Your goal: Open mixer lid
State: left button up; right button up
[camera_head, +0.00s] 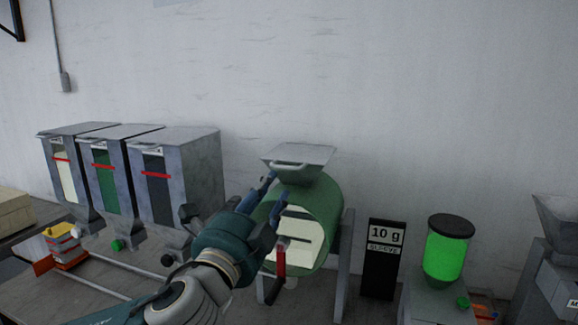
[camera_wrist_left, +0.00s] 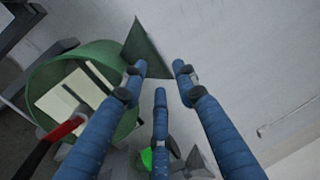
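The mixer is a green drum (camera_head: 327,215) on grey legs, with a pale front and a red-handled crank (camera_head: 280,262). A grey funnel on top carries a flat grey lid (camera_head: 312,154), which lies closed with a light bar handle (camera_head: 289,166) at its front. My left gripper (camera_head: 270,183) is just left of and below the handle, its fingers apart and empty. In the left wrist view the blue fingers of that gripper (camera_wrist_left: 160,75) are spread, with the drum (camera_wrist_left: 98,55) at left and a dark plate corner beyond the tips. Contact with the handle cannot be told. My right gripper is not in view.
Several grey dispensers (camera_head: 190,150) stand left on the bench. A black "10 g" sign (camera_head: 383,258) and a green-filled container (camera_head: 446,250) stand right of the mixer. A grey machine (camera_head: 562,230) is at the far right. The wall above the lid is clear.

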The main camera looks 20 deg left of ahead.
aim_at(284, 168)
pick_arm(q)
jog(key=w+p, duration=0.1)
jog(key=w, duration=0.1)
jog(key=w+r, duration=0.1)
jog(key=w, duration=0.1)
jog(key=shift+w+r+p, duration=0.2)
jog(key=shift+w+p, duration=0.05)
jog(key=shift+p, duration=0.1)
jog(key=w, duration=0.2)
jog(key=w+p, duration=0.1)
jog(key=w, duration=0.1)
jog(key=shift+d+r, duration=0.15)
jog(key=shift+w, duration=0.4)
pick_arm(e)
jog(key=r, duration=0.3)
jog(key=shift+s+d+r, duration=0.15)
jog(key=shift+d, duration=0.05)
pick_arm(q)
grip_shut()
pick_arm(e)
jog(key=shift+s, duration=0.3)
